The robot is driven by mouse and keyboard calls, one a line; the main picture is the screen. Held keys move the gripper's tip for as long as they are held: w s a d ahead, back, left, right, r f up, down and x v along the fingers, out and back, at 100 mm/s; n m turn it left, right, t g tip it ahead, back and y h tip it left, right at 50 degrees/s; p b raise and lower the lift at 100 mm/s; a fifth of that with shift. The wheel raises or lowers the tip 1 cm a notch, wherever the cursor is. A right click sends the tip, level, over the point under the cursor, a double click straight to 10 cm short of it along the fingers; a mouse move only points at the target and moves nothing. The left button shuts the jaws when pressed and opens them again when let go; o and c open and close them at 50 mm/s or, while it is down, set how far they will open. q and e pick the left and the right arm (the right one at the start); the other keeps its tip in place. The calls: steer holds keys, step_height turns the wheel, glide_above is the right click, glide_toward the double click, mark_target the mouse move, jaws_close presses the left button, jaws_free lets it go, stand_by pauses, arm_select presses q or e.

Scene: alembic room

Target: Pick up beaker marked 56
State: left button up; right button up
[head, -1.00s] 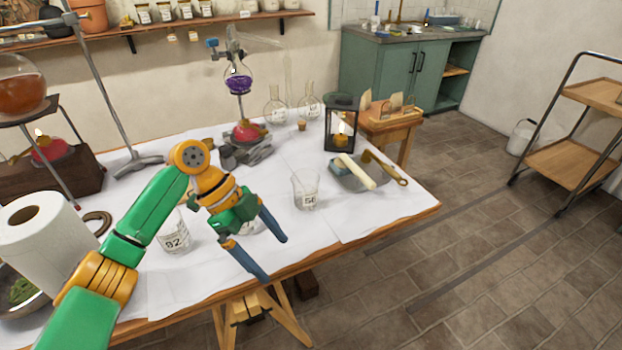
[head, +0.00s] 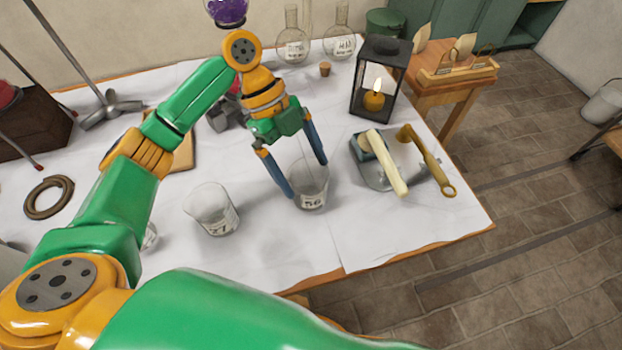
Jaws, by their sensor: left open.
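The beaker marked 56 (head: 313,192) is clear glass and stands upright on the white-covered table, right of centre in the head view. My left gripper (head: 308,179) is open and points down at it, with one finger at the beaker's left side and the other by its far right rim. The fingers overlap part of the glass in the picture. I cannot tell whether they touch it or how low they reach. My right gripper is not in view.
Another beaker (head: 212,210) stands to the left, its number hard to read. A metal tray (head: 375,178) with a brush and white bar lies to the right. A black candle lantern (head: 381,78) stands behind. The table's front edge is close.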

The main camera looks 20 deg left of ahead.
mark_target(321, 203)
arm_select(q)
steer(key=x, duration=0.6)
steer(key=shift+w+f, duration=0.2)
steer(key=shift+f, duration=0.1)
